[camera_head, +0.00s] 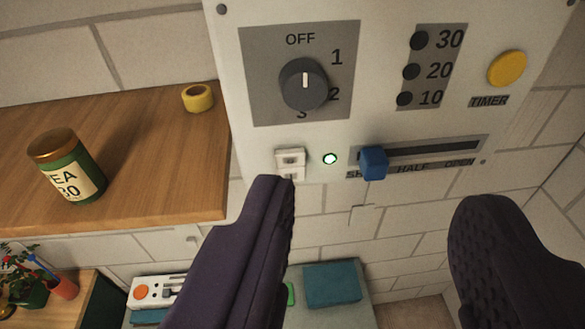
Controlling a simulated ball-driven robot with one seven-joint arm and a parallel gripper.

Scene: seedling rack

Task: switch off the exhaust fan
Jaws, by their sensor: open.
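A pale control panel (232,40) fills the upper middle. Its dark round knob (303,92) sits on a grey plate marked OFF, 1, 2, 3; the knob's short white mark is upright, towards OFF. Below it is a small white rocker switch (290,160), beside a lit green lamp (330,158). No label naming a fan is visible. My gripper (380,195) is open and empty, its dark fingers below the panel. The left fingertip appears just under the rocker in the picture; contact cannot be told.
The panel also has a blue slider (373,163) near the left end of its slot, a yellow timer button (507,68) and several dark dots by numbers. A wooden shelf (150,150) at left holds a green jar (67,165) and yellow roll (198,97). A teal block (332,285) lies below.

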